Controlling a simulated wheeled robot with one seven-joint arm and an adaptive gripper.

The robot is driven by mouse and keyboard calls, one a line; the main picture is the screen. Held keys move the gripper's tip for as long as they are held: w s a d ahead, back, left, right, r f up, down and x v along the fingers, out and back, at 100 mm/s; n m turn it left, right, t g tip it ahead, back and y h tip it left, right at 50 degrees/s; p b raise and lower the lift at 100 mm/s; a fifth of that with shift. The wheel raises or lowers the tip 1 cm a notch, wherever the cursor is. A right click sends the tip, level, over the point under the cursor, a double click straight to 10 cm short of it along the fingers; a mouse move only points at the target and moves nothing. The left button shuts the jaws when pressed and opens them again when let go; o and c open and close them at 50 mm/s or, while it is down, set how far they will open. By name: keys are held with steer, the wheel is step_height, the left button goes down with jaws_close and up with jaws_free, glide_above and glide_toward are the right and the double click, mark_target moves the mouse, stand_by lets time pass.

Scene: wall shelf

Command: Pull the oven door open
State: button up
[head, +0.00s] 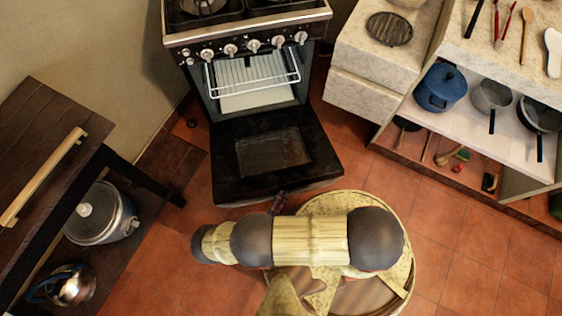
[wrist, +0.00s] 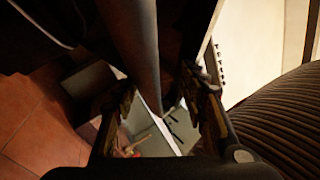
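The oven (head: 250,55) stands at the back centre. Its black door (head: 315,150) is swung far down and out, with the glass pane facing up and the rack inside exposed. My gripper (head: 278,203) is small and dark at the door's front edge, partly hidden by my arm. In the wrist view the two fingers of my gripper (wrist: 160,105) are spread apart. A grey round bar (wrist: 135,45), seemingly the door handle, runs between or just beyond them, with gaps at both sides. I cannot tell whether either finger touches it.
A dark wooden table (head: 50,130) with a pot (head: 100,215) and a kettle (head: 68,285) below stands at the left. A white shelf unit with a blue pot (head: 440,88) and pans is at the right. Tiled floor (head: 450,240) is clear at the lower right.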

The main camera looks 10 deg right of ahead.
steer(key=shift+r, duration=0.8)
steer(key=shift+s+f, duration=0.1)
